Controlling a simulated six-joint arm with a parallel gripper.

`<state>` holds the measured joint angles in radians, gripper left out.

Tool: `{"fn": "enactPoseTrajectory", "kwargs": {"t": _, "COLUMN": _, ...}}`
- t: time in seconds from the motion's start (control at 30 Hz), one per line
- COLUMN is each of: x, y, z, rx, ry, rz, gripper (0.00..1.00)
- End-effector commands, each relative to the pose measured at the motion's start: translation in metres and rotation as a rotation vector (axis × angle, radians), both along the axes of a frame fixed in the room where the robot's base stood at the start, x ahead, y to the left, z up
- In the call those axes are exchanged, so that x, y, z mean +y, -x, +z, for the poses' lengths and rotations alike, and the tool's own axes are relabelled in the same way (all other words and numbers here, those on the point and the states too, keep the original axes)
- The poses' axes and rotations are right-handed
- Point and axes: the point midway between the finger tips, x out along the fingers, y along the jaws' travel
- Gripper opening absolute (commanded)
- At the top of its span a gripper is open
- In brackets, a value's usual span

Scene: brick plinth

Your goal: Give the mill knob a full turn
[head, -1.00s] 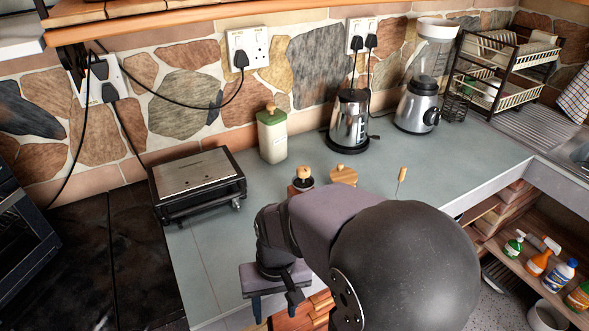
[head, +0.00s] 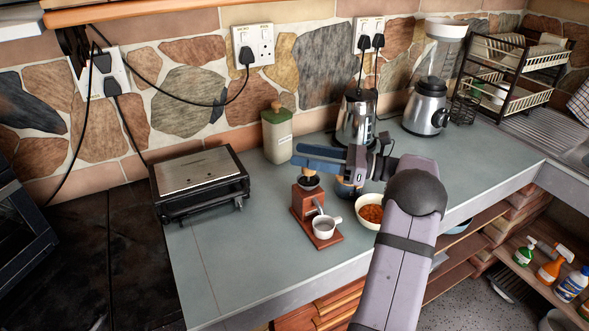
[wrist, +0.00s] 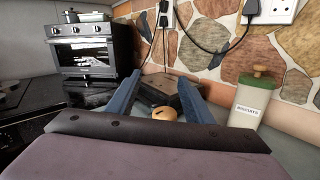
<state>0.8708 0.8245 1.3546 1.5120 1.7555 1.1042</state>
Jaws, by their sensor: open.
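The mill (head: 307,203) has a brown wooden body on a wooden base on the grey counter in the head view. Its dark metal top shows just below my gripper (head: 301,156). My gripper's blue jaws stretch out to the left above the mill and hide its upper end in that view. In the wrist view, my gripper (wrist: 159,80) is open. A round tan wooden knob (wrist: 163,114) shows low between the two fingers, with gaps on both sides. I cannot tell how close the fingers are to it in height.
A small pale cup (head: 325,227) stands at the mill's base. A bowl of orange-brown food (head: 370,211) is just right. A grill (head: 200,182), a biscuit canister (head: 277,138) and a kettle (head: 356,120) stand behind. The counter left of the mill is clear.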

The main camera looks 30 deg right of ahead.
Motion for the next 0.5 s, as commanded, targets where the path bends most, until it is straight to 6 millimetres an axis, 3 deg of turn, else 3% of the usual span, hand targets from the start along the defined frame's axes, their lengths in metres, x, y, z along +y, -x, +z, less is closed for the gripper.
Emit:
{"fn": "enactPoseTrajectory", "kwargs": {"t": 0.23, "x": -0.028, "y": 0.017, "z": -0.038, "rx": -0.052, "ry": 0.103, "rz": -0.086, "gripper": 0.47}}
{"fn": "enactPoseTrajectory", "kwargs": {"t": 0.5, "x": -0.033, "y": 0.021, "z": -0.048, "rx": -0.067, "ry": 0.138, "rz": -0.105, "gripper": 0.47}}
